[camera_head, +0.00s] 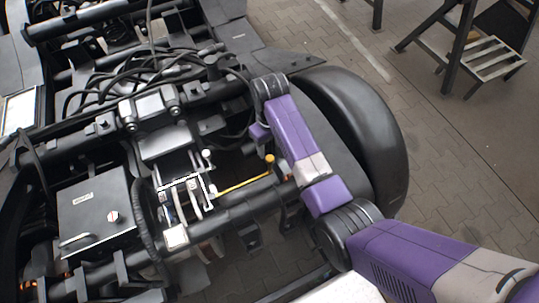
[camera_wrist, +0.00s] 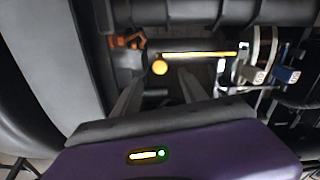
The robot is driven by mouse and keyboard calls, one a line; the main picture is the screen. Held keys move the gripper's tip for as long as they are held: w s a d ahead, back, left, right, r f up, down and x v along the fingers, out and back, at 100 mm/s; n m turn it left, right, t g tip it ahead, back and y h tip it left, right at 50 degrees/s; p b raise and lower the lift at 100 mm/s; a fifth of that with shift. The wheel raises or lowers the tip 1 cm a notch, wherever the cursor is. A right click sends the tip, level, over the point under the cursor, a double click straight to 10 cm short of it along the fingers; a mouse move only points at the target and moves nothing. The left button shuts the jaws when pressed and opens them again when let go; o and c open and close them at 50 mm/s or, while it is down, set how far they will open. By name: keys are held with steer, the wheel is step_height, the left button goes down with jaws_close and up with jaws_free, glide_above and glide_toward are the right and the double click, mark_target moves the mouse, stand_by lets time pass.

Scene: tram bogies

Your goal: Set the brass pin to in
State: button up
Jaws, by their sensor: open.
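A thin yellow, brass-coloured pin (camera_head: 240,184) with a round orange-yellow knob (camera_head: 269,158) lies across a gap in the dark bogie frame, in the middle of the head view. The pin (camera_wrist: 205,54) also shows in the wrist view, with its knob (camera_wrist: 160,67) at its left end. My gripper (camera_wrist: 160,77) is open and empty. Its two dark fingers point toward the knob, which appears between the fingertips or just beyond them; I cannot tell the depth. In the head view, my gripper's purple body shows above the knob, and its fingertips cannot be made out.
White and grey brackets (camera_head: 190,195) stand at the pin's left end in the head view. A black box (camera_head: 95,212) with a handle sits further left. Black cables (camera_head: 150,75) cross the frame behind. A large dark wheel cover (camera_head: 375,125) lies right of my arm. A step stool (camera_head: 480,60) stands far back.

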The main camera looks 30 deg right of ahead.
mark_target(270, 158)
steer(key=shift+f, duration=3.6)
jaws_close()
